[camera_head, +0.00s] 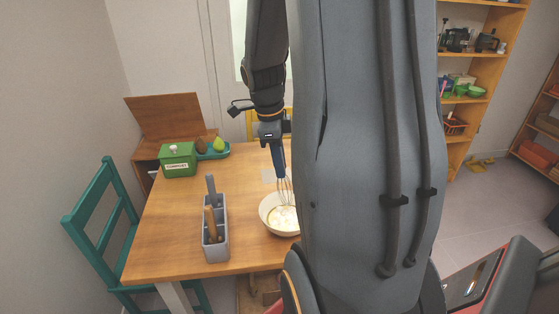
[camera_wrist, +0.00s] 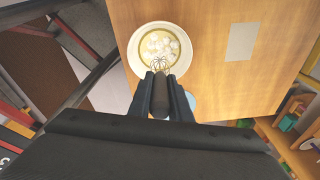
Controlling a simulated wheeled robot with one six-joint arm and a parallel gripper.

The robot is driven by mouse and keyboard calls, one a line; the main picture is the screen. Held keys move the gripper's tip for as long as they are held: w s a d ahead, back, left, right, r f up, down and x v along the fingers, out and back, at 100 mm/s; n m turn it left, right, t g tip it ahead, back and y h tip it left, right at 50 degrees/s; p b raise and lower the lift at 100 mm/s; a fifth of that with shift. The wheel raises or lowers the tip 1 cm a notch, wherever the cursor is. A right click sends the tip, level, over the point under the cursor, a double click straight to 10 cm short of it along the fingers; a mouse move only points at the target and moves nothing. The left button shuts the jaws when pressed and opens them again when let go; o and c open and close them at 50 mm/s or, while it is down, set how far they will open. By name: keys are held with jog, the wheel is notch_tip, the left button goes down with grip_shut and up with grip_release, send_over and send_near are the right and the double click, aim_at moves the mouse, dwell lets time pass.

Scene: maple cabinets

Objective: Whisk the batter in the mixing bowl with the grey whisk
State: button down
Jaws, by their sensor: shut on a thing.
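The mixing bowl (camera_head: 270,221) is cream-coloured and stands on the wooden table, partly hidden by my arm in the head view. It also shows in the wrist view (camera_wrist: 135,68). Pale batter (camera_head: 285,217) with white lumps lies in it, and it shows in the wrist view (camera_wrist: 160,44). My gripper (camera_head: 272,140) is above the bowl, shut on the handle of the grey whisk (camera_head: 284,188). The whisk points down and its wires reach into the bowl. In the wrist view the wires (camera_wrist: 159,65) overlap the near side of the bowl, in front of my gripper (camera_wrist: 167,90).
A grey caddy (camera_head: 215,240) with upright handles stands left of the bowl. A green compost box (camera_head: 178,160) and a teal tray (camera_head: 212,152) with fruit are at the back left. A pale flat sheet (camera_wrist: 241,42) lies beside the bowl. A teal chair (camera_head: 103,220) is at the table's left.

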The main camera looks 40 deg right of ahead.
aim_at(280, 185)
jog(key=shift+d+f+b, duration=0.1)
jog(key=shift+f+b, duration=2.5)
jog(key=shift+f, duration=1.2)
